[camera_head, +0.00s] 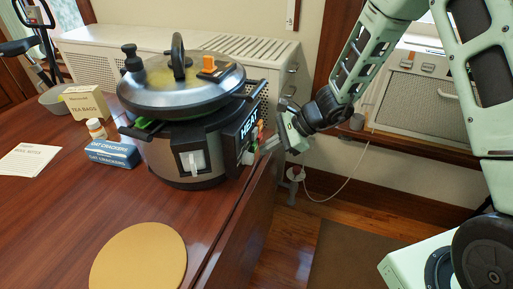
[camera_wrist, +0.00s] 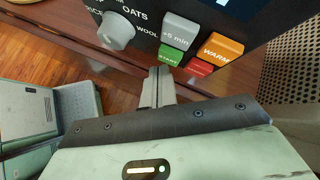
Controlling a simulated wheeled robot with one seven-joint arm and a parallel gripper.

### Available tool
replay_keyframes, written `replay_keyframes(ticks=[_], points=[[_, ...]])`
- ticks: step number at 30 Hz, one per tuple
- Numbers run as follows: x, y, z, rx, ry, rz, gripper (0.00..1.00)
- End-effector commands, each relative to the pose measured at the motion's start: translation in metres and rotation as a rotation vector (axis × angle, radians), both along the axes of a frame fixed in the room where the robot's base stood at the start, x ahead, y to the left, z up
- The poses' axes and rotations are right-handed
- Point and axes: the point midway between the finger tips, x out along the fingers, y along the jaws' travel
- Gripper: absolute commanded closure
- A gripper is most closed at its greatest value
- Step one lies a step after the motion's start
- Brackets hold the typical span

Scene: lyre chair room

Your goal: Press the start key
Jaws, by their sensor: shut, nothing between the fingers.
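The pressure cooker (camera_head: 160,161) stands on the wooden table, its control panel on the right side with a display reading HEAT. In the wrist view the green START key (camera_wrist: 169,56) sits below a grey +5 min key (camera_wrist: 180,32). An orange WARM key (camera_wrist: 216,46) and a red key (camera_wrist: 200,68) are to its right. My gripper (camera_wrist: 160,74) is shut and empty, its fingertips right by the lower left of the START key; I cannot tell if they touch it. In the head view my gripper (camera_head: 264,150) reaches the panel from the right.
A grey knob (camera_wrist: 115,31) is left of the keys. On the table (camera_head: 60,225) are a round tan mat (camera_head: 138,258), a blue crackers box (camera_head: 113,153), a small bottle (camera_head: 96,129), a tea bags box (camera_head: 86,102) and a paper (camera_head: 27,160). The table's edge runs beneath the panel.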

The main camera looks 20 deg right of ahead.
Motion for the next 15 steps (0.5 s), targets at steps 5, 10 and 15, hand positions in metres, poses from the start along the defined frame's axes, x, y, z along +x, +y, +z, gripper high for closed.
replay_keyframes(ticks=[5, 10, 15], points=[[-0.0041, -0.0065, -0.0004, -0.001, -0.001, -0.001, 1.00], [-0.0045, -0.0067, 0.0001, 0.000, -0.001, 0.001, 1.00], [-0.0051, -0.0078, -0.0002, -0.001, -0.001, -0.001, 1.00]])
